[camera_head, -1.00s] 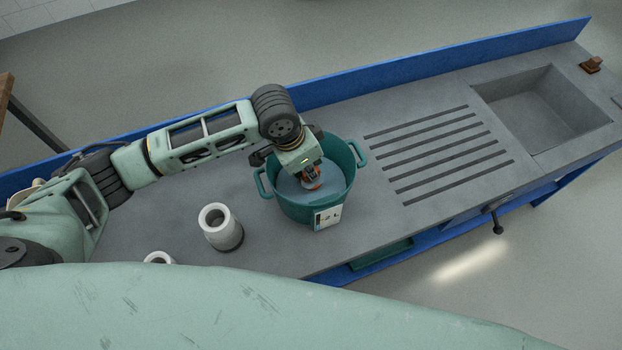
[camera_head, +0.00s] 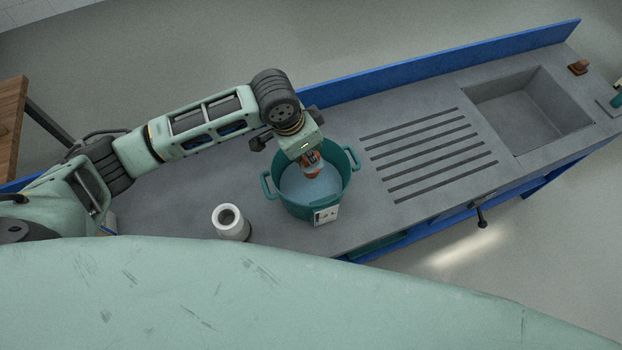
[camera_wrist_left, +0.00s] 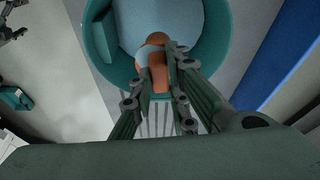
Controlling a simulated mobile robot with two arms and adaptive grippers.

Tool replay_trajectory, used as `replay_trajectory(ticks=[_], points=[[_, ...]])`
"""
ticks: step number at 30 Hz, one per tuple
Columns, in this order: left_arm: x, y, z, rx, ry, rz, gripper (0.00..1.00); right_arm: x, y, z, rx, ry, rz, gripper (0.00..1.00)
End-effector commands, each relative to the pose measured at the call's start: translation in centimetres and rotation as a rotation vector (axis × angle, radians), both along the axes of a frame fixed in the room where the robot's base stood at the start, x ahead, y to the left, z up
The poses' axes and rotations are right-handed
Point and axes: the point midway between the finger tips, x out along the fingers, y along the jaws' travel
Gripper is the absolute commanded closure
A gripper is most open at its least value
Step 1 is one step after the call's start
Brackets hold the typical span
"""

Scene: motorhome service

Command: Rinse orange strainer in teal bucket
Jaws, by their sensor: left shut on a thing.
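The teal bucket (camera_head: 296,208) stands upright on the grey counter and holds pale blue water (camera_head: 305,188). My left gripper (camera_head: 312,165) reaches down over the bucket's far side and is shut on the orange strainer (camera_head: 313,173). In the left wrist view the strainer (camera_wrist_left: 158,80) sits between the fingers (camera_wrist_left: 168,85), over the water near the bucket's rim (camera_wrist_left: 232,40). I cannot tell whether the strainer touches the water. The gripper hides part of it. My right gripper is not in view.
A white and grey cylinder (camera_head: 229,222) stands left of the bucket. A slotted drainboard (camera_head: 428,150) and a sink basin (camera_head: 530,108) lie to the right. A blue upstand (camera_head: 440,65) runs along the back edge. A brown block (camera_head: 578,67) sits beyond the sink.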

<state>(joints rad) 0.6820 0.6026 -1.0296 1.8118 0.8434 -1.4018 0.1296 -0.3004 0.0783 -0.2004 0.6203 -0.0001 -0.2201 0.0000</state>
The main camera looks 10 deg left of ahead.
Motion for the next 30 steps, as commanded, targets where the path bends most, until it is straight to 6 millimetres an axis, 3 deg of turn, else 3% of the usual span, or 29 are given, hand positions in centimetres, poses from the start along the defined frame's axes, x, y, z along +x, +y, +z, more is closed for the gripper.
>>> replay_trajectory(ticks=[15, 30], points=[[0.1, 0.0, 5.1, -0.002, -0.003, 0.001, 1.00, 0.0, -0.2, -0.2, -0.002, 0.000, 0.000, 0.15], [0.0, 0.0, 5.6, 0.000, -0.001, 0.000, 1.00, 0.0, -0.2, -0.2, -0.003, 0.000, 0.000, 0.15]])
